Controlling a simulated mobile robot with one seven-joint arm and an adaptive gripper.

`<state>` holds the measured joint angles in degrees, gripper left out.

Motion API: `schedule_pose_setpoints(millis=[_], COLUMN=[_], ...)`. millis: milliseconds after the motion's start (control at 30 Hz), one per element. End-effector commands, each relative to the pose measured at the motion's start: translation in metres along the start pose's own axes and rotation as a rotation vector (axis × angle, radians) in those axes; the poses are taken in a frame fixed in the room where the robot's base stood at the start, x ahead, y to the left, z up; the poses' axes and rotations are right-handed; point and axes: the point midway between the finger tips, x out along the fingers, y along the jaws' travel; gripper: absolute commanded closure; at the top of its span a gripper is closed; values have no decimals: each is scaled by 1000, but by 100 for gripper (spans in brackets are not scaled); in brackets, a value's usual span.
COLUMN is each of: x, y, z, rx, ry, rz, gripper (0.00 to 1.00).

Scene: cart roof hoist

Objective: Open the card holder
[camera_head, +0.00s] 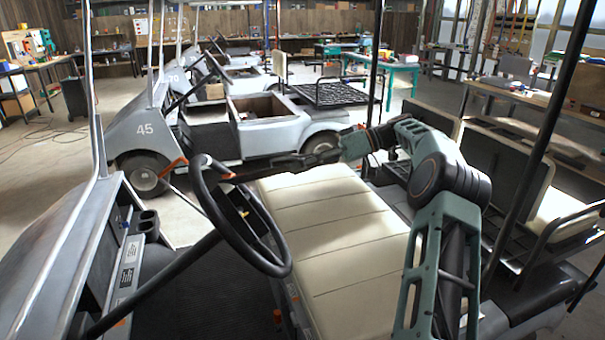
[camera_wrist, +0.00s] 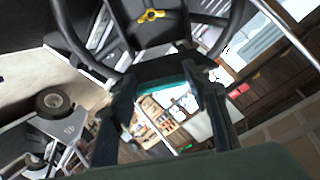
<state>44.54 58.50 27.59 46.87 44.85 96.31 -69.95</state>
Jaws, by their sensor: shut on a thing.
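The dark card holder (camera_head: 243,208) is at the hub of the black steering wheel (camera_head: 202,192), above the cart's bench seat. My gripper (camera_head: 229,178) reaches in from the right, over the seat, to the upper right part of the wheel. In the wrist view, its two dark fingers (camera_wrist: 166,78) sit on either side of a dark plate edge, which appears to be the card holder's lid. A yellow piece (camera_wrist: 152,15) shows at the hub beyond it. The fingers are shut on the dark edge. How far the lid stands open is hard to tell.
The wheel rim arches around the hub close to my gripper. A cream bench seat (camera_head: 335,235) lies under my arm. Dark roof posts (camera_head: 540,150) rise at the right. Another grey cart (camera_head: 150,125) marked 45 stands behind, with workbenches along the back.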

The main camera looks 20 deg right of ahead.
Motion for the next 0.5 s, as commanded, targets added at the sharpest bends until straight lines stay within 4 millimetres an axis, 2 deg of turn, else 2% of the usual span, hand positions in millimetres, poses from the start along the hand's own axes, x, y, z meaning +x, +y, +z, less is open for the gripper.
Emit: schedule_pose_setpoints(millis=[33, 500], x=[0, -2], y=[-3, -4], z=[-11, -44], rx=[-5, -8], ry=[8, -11], rz=[-3, -5], gripper=[100, 100])
